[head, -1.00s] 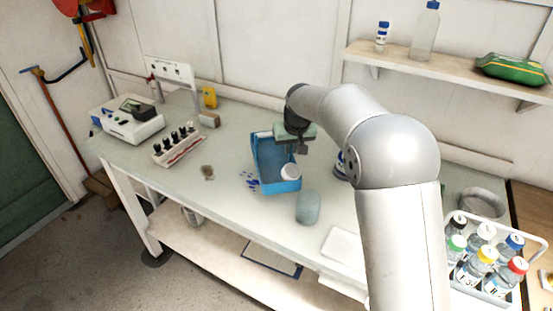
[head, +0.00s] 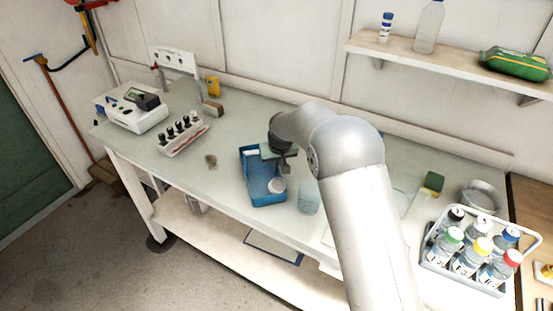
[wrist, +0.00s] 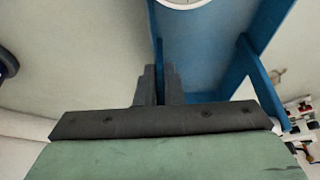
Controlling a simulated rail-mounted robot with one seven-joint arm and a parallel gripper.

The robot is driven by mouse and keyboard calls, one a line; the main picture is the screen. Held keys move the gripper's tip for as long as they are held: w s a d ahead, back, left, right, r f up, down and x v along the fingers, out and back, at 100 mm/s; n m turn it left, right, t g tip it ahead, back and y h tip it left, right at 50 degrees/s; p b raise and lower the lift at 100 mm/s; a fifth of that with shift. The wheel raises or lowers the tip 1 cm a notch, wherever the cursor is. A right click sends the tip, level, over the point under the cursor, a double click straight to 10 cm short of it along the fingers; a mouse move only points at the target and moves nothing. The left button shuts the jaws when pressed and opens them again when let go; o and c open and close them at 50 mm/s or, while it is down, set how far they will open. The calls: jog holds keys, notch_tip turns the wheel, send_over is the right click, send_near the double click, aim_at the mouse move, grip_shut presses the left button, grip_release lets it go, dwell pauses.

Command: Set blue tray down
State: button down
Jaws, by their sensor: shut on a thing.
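The blue tray (head: 254,187) is over the left-middle part of the pale bench (head: 225,185). It looks about level, and I cannot tell whether its base touches the bench. A round white-rimmed item (head: 276,186) is inside at its near right. My gripper (head: 284,166) is at the tray's right side. In the wrist view my gripper (wrist: 160,75) has its two dark fingers closed on the tray's thin blue wall (wrist: 158,45). The tray's floor (wrist: 205,45) and the edge of the round item (wrist: 185,3) also show there.
A pale bluish cylinder (head: 308,197) stands close to the tray's right. A rack of dark-capped vials (head: 182,134) and a white instrument (head: 132,110) are at the left. A bottle carrier (head: 475,252) is at the right. A small brown spot (head: 211,161) lies left of the tray.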

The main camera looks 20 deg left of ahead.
jog(key=shift+f, duration=0.15)
jog(key=c, duration=1.5)
grip_release()
jog(key=shift+c, duration=0.2)
